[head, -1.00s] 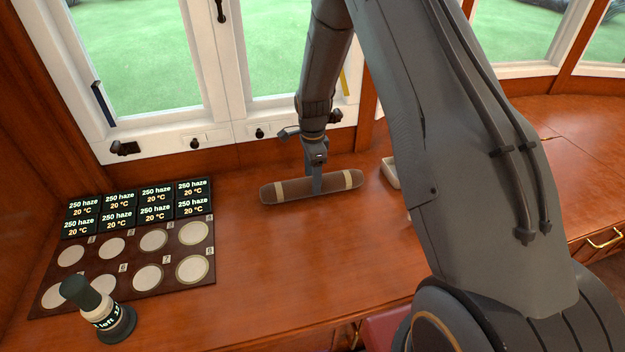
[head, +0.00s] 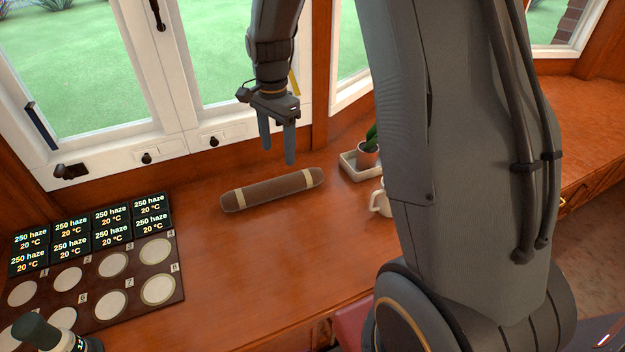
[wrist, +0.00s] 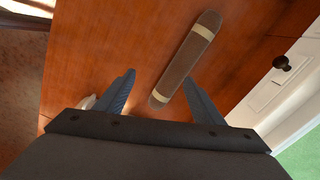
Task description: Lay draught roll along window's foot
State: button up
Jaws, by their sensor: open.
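The draught roll (head: 272,190), a brown cylinder with two pale bands, lies on the wooden desk, slanting slightly up to the right. Bare desk shows between it and the foot of the window (head: 190,150). My gripper (head: 278,158) is open and empty above the roll, its two fingers pointing down. In the wrist view the roll (wrist: 188,62) runs away from my gripper (wrist: 165,88), its near banded end between the fingers in the picture. No finger appears to touch it.
A dark mat (head: 130,290) with pale discs and several small displays stands at left, a dark-topped stamp-like object (head: 38,332) at its front. A potted plant on a tray (head: 352,170) and a white mug (head: 378,200) are at right. The desk's middle is clear.

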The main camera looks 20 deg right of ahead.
jog(key=s+r+n, duration=0.3)
jog(key=s+n, duration=0.3)
jog(key=s, duration=0.6)
jog(key=s+r+n, duration=0.3)
jog(key=s+n, duration=0.3)
jog(key=s, duration=0.7)
jog(key=shift+d+r+n, duration=0.25)
jog(key=shift+r+n, duration=0.15)
